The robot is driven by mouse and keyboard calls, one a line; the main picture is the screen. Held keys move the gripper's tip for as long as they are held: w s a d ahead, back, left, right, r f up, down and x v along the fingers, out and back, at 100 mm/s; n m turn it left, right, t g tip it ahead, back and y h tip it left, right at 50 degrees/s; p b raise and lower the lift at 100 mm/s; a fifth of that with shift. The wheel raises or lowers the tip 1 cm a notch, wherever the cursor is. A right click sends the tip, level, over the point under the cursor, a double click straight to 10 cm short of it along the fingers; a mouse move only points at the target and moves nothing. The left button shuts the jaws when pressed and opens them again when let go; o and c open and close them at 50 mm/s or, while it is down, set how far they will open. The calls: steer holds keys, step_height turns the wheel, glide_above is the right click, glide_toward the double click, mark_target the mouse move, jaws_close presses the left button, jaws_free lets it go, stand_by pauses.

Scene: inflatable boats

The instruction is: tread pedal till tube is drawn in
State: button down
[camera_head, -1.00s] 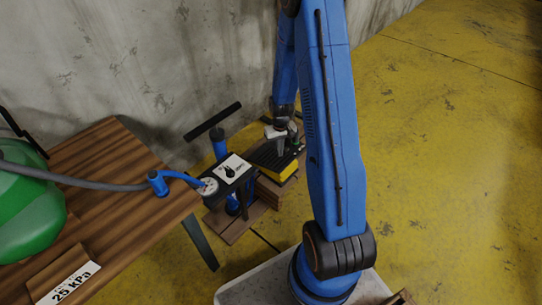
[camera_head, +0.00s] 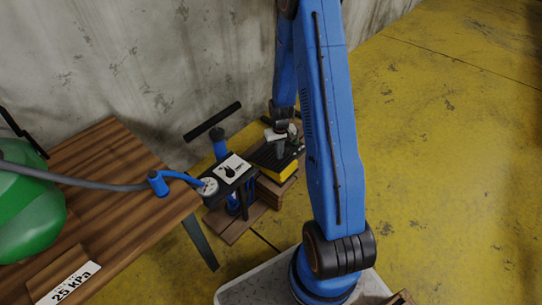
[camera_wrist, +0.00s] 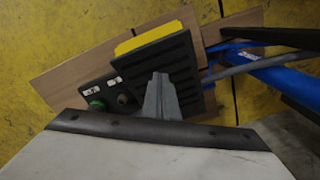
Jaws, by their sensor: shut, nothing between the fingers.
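The black ribbed pedal (camera_head: 266,156) with a yellow side sits on wood at the foot of the pump, near the wall. In the wrist view its ribbed top (camera_wrist: 185,62) and yellow edge (camera_wrist: 158,36) show. My gripper (camera_head: 279,148) is shut and empty, with its tips down at the pedal's top; in the wrist view the closed fingers (camera_wrist: 160,80) overlap the ribs. The green tube (camera_head: 30,215) bulges at the left on the table, cut off by the picture edge. A round gauge (camera_head: 208,187) is too small to read.
A blue pump with a black T-handle (camera_head: 212,121) stands left of the pedal. A grey hose (camera_head: 85,182) crosses the wooden table (camera_head: 120,215). A "25 kPa" sign (camera_head: 70,283) stands in front. A green knob (camera_wrist: 97,105) is beside the pedal.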

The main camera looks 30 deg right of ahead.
mark_target(279, 161)
steer(key=shift+f, duration=2.95)
steer(key=shift+r, duration=3.75)
